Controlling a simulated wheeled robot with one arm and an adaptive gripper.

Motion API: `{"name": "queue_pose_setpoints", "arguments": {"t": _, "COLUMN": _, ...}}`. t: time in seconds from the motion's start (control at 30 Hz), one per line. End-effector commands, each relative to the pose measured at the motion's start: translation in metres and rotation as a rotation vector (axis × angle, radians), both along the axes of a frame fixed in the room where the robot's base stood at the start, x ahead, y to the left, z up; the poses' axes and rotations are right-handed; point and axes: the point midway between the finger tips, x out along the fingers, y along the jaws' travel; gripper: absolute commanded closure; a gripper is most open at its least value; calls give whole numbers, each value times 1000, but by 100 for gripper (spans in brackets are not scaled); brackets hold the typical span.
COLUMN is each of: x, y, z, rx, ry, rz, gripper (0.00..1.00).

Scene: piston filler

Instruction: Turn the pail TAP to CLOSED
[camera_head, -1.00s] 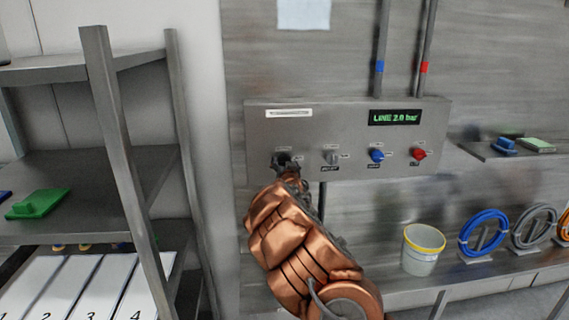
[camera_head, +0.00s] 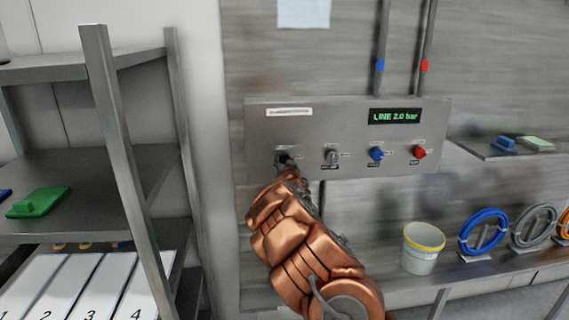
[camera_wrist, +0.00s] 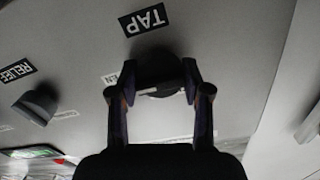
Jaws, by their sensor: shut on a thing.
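The tap knob (camera_wrist: 158,68) is a dark round knob with a raised grip, on the grey panel beside a black TAP label (camera_wrist: 144,22) in the wrist view. A small white label, partly hidden and ending in "EN", lies beside it. My gripper (camera_wrist: 155,92) has one finger on each side of the knob and is shut on it. In the head view my gripper (camera_head: 287,162) is at the leftmost knob of the control panel (camera_head: 350,112) and hides most of it. The pointing of the tap is hard to tell.
To the right on the panel are a grey knob (camera_head: 331,156), a blue knob (camera_head: 376,154) and a red knob (camera_head: 418,152). The display (camera_head: 394,117) reads LINE 2.0 bar. A white pail (camera_head: 422,262) with a yellow rim stands on the lower shelf. A metal rack (camera_head: 112,110) stands left.

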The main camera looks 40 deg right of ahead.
Motion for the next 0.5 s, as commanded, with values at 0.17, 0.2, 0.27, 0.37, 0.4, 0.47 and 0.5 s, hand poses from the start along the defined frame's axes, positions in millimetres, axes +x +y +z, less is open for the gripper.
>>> {"name": "queue_pose_setpoints", "arguments": {"t": 0.17, "x": 0, "y": 0, "z": -1, "rx": -2, "ry": 1, "rz": 0, "gripper": 87}}
{"name": "queue_pose_setpoints", "arguments": {"t": 0.2, "x": 0, "y": 0, "z": -1, "rx": -3, "ry": 2, "rz": 0, "gripper": 87}}
{"name": "queue_pose_setpoints", "arguments": {"t": 0.27, "x": 0, "y": 0, "z": -2, "rx": -6, "ry": 5, "rz": 0, "gripper": 87}}
{"name": "queue_pose_setpoints", "arguments": {"t": 0.37, "x": 1, "y": 1, "z": -4, "rx": -19, "ry": 16, "rz": 1, "gripper": 87}}
{"name": "queue_pose_setpoints", "arguments": {"t": 0.4, "x": 0, "y": 0, "z": -5, "rx": -24, "ry": 20, "rz": 0, "gripper": 87}}
{"name": "queue_pose_setpoints", "arguments": {"t": 0.47, "x": 0, "y": 1, "z": -6, "rx": -36, "ry": 29, "rz": 0, "gripper": 87}}
{"name": "queue_pose_setpoints", "arguments": {"t": 0.5, "x": 0, "y": 1, "z": -7, "rx": -45, "ry": 35, "rz": 0, "gripper": 87}}
